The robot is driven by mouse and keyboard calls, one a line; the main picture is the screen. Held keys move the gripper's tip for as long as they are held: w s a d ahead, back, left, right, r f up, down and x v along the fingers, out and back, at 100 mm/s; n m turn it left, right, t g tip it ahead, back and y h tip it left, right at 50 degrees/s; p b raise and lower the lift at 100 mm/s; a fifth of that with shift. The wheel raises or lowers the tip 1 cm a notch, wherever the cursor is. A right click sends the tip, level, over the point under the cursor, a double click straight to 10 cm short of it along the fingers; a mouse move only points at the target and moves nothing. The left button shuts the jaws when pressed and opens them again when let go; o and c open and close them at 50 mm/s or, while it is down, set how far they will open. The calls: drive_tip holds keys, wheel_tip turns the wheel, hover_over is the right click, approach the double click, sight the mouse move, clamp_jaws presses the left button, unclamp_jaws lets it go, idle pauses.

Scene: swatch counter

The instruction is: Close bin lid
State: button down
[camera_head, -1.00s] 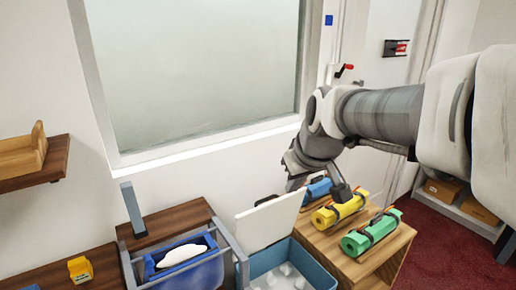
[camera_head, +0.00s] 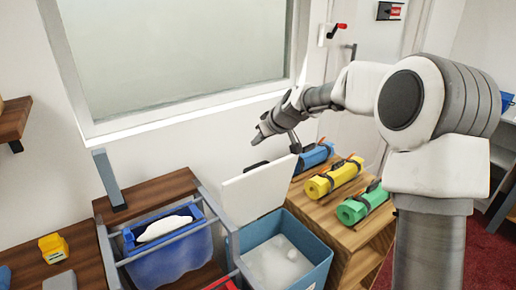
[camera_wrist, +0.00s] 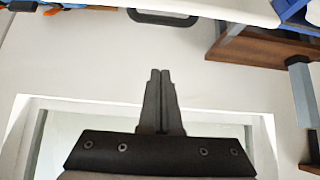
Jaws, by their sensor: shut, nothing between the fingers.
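The teal bin (camera_head: 318,262) stands at the bottom of the head view with pale contents inside. Its white lid (camera_head: 258,188) is open and tilted up towards the wall. The lid's dark handle (camera_head: 256,166) peeks out behind it; it also shows at the top of the wrist view (camera_wrist: 162,20), by the lid's pale edge (camera_wrist: 200,8). My gripper (camera_head: 295,148) is shut and empty, just above the lid's upper right corner in the head view; whether it touches is unclear. The wrist view shows both fingers together (camera_wrist: 159,75), pointing towards the handle, with a gap in the picture.
A wooden stand right of the bin holds blue (camera_head: 314,156), yellow (camera_head: 333,179) and green (camera_head: 362,204) rolls. A blue container (camera_head: 172,262) in a grey frame stands left of the bin. The wall and window are behind the lid.

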drive_tip(key=shift+w+a+f, duration=0.2)
drive_tip(key=shift+w+f, duration=0.1)
drive_tip(key=shift+f, duration=1.05)
drive_tip(key=shift+w+a+f, duration=0.2)
drive_tip(key=shift+w+f, duration=0.1)
drive_tip(key=shift+f, duration=1)
drive_tip(key=shift+w+a+f, duration=0.2)
drive_tip(key=shift+w+f, duration=0.1)
drive_tip(key=shift+f, duration=1.05)
drive_tip(key=shift+s+d+f+b, duration=0.1)
drive_tip(key=shift+b, duration=0.25)
